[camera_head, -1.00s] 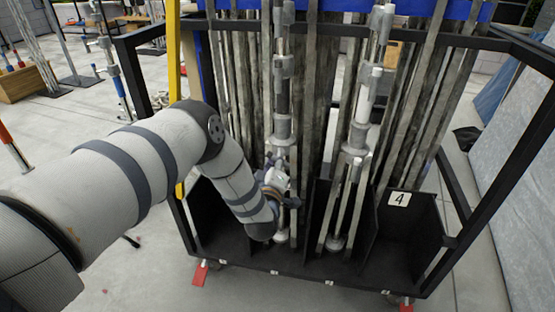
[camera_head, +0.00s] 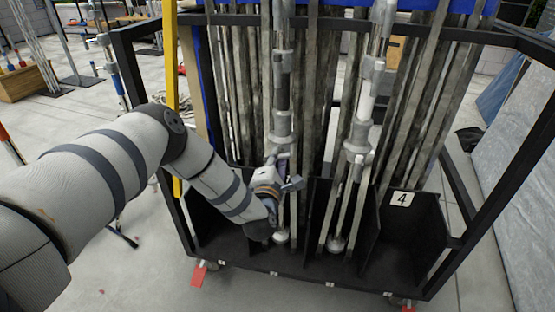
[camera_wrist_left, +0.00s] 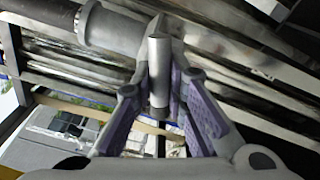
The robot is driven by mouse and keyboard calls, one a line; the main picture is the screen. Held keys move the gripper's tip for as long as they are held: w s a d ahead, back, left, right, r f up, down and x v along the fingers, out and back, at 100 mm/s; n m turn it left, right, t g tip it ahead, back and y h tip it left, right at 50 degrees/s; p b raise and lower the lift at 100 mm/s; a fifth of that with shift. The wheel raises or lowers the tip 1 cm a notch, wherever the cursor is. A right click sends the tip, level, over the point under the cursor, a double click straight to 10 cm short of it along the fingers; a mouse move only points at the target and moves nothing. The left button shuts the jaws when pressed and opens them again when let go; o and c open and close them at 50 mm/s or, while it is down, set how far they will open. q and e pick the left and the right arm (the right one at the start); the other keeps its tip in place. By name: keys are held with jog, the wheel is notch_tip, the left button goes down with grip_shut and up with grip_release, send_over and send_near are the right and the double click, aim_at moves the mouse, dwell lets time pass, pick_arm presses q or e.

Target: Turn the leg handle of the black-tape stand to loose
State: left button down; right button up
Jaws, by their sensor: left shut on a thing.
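The stand with a dark band on its column (camera_head: 283,92) stands upright in the left part of the cart, its foot in a black compartment. In the left wrist view its dark tube (camera_wrist_left: 45,30) and grey collar (camera_wrist_left: 98,27) cross the upper left. My left gripper (camera_head: 287,183) is low at this stand, just below its grey collar. In the left wrist view the purple-padded fingers (camera_wrist_left: 160,82) are on either side of a short metal leg handle (camera_wrist_left: 158,65), shut on it. The handle is mostly hidden by the gripper in the head view. My right gripper is not in view.
A second grey stand (camera_head: 358,150) is upright just to the right. Several metal poles (camera_head: 425,100) lean behind. The black cart frame (camera_head: 490,210) surrounds everything, with a yellow upright (camera_head: 171,60) at left. The compartment by label 4 (camera_head: 401,199) looks empty in front.

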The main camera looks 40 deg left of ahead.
pick_arm(q)
jog(key=n, duration=0.1)
jog(key=n+b, duration=0.1)
jog(key=n, duration=0.1)
jog(key=shift+f+n, duration=0.25)
jog(key=shift+n, duration=0.15)
jog(key=n+b, duration=0.1)
jog(key=n, duration=0.1)
jog(key=shift+n+b, duration=0.35)
jog(key=shift+n, duration=0.05)
jog(key=n+b, duration=0.2)
jog(key=n, duration=0.1)
jog(key=shift+n, duration=0.4)
jog(key=shift+d+r+n+b, duration=0.1)
jog(key=shift+r+n+b, duration=0.05)
jog(key=shift+n+b, duration=0.6)
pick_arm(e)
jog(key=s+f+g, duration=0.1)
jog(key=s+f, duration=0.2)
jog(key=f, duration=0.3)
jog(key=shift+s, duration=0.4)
pick_arm(q)
jog(key=shift+r, duration=0.1)
jog(key=c, duration=1.6)
grip_release()
